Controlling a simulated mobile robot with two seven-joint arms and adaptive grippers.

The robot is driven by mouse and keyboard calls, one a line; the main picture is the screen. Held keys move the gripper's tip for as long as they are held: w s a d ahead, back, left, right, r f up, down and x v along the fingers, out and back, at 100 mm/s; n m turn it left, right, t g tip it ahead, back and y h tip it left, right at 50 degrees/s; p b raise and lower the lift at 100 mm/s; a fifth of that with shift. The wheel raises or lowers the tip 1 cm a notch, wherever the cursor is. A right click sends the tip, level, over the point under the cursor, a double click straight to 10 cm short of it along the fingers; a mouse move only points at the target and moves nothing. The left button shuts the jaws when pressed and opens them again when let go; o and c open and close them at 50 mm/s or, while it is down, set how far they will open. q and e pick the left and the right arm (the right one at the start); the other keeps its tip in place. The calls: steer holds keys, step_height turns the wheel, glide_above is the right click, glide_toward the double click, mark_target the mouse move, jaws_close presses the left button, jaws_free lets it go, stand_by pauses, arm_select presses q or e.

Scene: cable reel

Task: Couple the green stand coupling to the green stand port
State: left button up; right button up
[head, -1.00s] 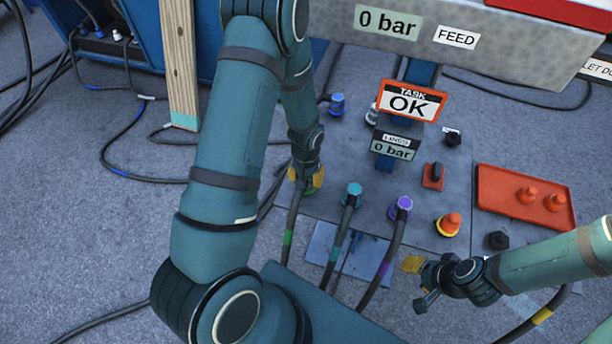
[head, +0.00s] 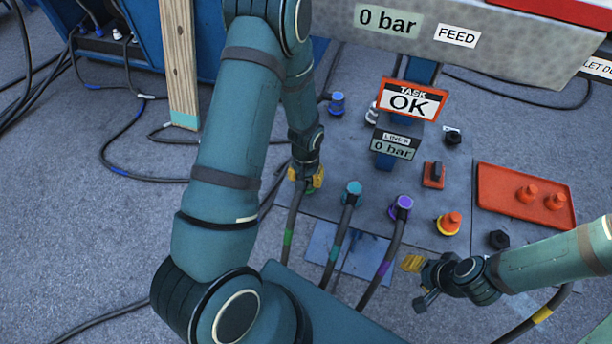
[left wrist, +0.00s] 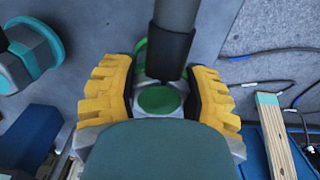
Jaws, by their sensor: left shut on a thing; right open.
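My left gripper (head: 306,178) is shut on the green stand coupling (left wrist: 160,98), whose green face shows between the yellow fingers in the left wrist view. The coupling's hose (head: 291,222), with a green band, runs down toward the front in the head view. The coupling is at the left edge of the grey plate. The green stand port is mostly hidden under the gripper and coupling; I cannot tell whether the two are fully joined. My right gripper (head: 414,283) is open and empty at the lower right, in front of the plate.
A teal coupling (head: 353,190) and a purple coupling (head: 401,206) with hoses stand right of my left gripper. An orange cap (head: 449,222), a red tray (head: 520,198) and a blue fitting (head: 337,103) are nearby. A sign (head: 410,101) reads "TASK OK"; a gauge (head: 394,145) reads 0 bar.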

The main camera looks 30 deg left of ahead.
arm_select(q)
steer(key=o, duration=1.4)
steer(key=shift+f, duration=0.1)
steer(key=shift+c, duration=0.2)
step_height(320, 180, up, 12)
